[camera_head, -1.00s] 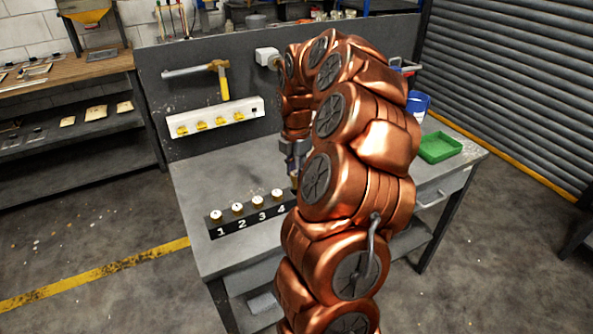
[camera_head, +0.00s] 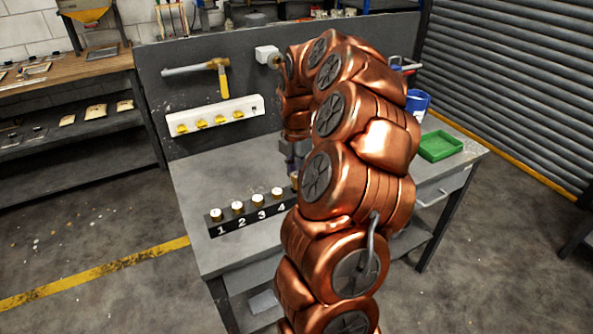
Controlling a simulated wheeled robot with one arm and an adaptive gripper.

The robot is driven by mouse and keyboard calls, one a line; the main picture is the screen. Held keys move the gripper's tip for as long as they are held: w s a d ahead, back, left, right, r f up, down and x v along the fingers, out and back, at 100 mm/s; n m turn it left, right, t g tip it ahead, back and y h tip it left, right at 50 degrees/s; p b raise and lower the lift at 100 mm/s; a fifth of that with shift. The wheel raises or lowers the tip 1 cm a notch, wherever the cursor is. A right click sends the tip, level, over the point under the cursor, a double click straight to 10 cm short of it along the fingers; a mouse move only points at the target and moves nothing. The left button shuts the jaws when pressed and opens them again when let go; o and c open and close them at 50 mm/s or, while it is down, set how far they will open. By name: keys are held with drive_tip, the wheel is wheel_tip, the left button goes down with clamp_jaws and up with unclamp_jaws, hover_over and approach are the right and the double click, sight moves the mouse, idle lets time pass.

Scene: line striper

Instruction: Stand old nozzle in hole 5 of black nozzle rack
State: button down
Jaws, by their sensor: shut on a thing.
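The black nozzle rack (camera_head: 232,226) lies on the grey workbench, with white numbers 1 to 4 showing on its front. A brass nozzle with a pale top stands at each of these numbers. The rack's right end, with hole 5, is hidden behind my copper arm. My gripper (camera_head: 294,169) points down just right of number 4, above the rack's hidden end, partly covered by my arm. It is shut on the old nozzle (camera_head: 294,177), of which only a small brownish bit shows. I cannot tell whether the nozzle touches the rack.
A green tray (camera_head: 440,146) and a blue container (camera_head: 416,104) stand at the right. The bench left of the rack is clear.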

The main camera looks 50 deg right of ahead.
drive_tip(key=shift+f+b, duration=0.8)
drive_tip(key=shift+f, duration=1.1)
idle(0.8)
drive_tip(key=c, duration=0.8)
unclamp_jaws()
drive_tip(key=shift+o, duration=0.3)
drive_tip(key=shift+o, duration=1.4)
drive_tip(key=shift+r+p, duration=1.45)
drive_tip(key=shift+r, duration=2.1)
